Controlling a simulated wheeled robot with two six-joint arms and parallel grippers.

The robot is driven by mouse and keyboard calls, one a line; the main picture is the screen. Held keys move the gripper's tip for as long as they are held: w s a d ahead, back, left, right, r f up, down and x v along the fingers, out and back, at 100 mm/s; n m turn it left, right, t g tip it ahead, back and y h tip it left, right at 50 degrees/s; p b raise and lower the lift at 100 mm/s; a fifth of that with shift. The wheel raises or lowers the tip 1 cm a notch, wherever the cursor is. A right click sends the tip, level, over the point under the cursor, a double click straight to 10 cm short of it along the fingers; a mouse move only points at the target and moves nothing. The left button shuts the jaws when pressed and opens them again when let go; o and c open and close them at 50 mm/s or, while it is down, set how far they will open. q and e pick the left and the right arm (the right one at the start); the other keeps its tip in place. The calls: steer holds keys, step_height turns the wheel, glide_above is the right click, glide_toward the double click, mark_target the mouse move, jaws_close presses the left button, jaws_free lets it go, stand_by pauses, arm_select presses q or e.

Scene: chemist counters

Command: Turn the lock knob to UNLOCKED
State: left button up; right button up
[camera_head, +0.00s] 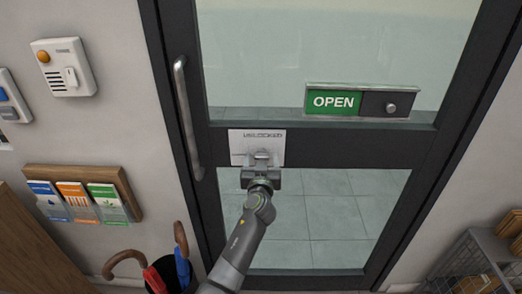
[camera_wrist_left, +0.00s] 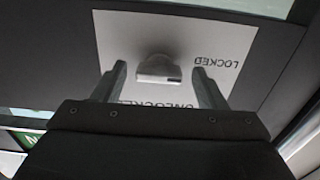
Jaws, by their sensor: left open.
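The white lock plate (camera_head: 236,148) sits on the dark crossbar of the glass door, with UNLOCKED printed along its top. My left gripper (camera_head: 262,160) is in front of the plate and covers most of the knob in the head view. In the left wrist view the pale knob (camera_wrist_left: 158,68) lies crosswise between the open fingertips (camera_wrist_left: 160,78), with a gap visible on each side. A small dark mark is at its right end, on the side of the word LOCKED. UNLOCKED, partly hidden by the fingers, is at the plate's lower edge there. My right gripper is out of view.
A vertical door handle (camera_head: 187,118) is left of the plate, and a green OPEN sign (camera_head: 334,102) is to its right. A leaflet rack (camera_head: 125,190) hangs on the left wall. Umbrellas (camera_head: 182,262) stand beside my left arm. A wire basket (camera_head: 465,255) is at lower right.

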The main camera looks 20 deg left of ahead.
arm_select(q)
steer(key=shift+w+r, duration=0.1)
steer(key=shift+w, duration=0.05)
steer(key=shift+r, duration=0.1)
steer(key=shift+c, duration=0.4)
steer(key=c, duration=0.9)
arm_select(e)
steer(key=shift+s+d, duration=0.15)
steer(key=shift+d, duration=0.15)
